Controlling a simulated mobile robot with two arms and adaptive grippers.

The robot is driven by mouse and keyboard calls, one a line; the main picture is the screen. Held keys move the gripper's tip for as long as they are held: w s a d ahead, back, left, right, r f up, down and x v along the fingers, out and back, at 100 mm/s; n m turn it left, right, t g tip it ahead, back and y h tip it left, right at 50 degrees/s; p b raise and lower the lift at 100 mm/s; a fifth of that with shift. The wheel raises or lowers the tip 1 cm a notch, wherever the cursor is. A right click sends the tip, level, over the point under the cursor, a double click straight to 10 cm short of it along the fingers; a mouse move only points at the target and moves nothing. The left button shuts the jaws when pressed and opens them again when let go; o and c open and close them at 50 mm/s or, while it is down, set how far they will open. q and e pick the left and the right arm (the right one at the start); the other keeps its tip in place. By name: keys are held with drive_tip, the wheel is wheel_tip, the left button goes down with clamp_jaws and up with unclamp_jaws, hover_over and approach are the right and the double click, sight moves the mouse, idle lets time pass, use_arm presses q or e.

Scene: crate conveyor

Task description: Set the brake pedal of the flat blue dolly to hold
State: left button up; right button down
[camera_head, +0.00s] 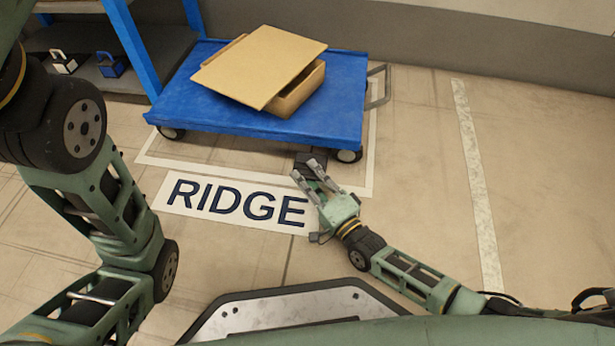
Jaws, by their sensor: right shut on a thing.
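The flat blue dolly (228,112) stands on the floor at the top middle, with dark-tyred wheels at its near corners. Its brake pedal (310,160) is a small dark plate low at the near edge, left of the right front wheel. My right gripper (308,173) reaches in from the lower right, its fingertips at the pedal and shut on it. The fingers partly cover the pedal, so I cannot tell its exact tilt. My left arm fills the left side, and its gripper is out of the picture.
An open cardboard box (295,98) with a tilted lid lies on the dolly. A blue shelf (130,45) stands at the upper left with padlock-like items. A floor label reading RIDGE (238,205) lies in front. The floor to the right is clear.

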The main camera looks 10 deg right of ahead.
drive_tip(key=c, duration=1.9)
unclamp_jaws()
drive_tip(key=shift+o, duration=0.2)
drive_tip(key=v, duration=0.7)
drive_tip(key=shift+s+d, duration=0.15)
drive_tip(key=shift+s, duration=0.1)
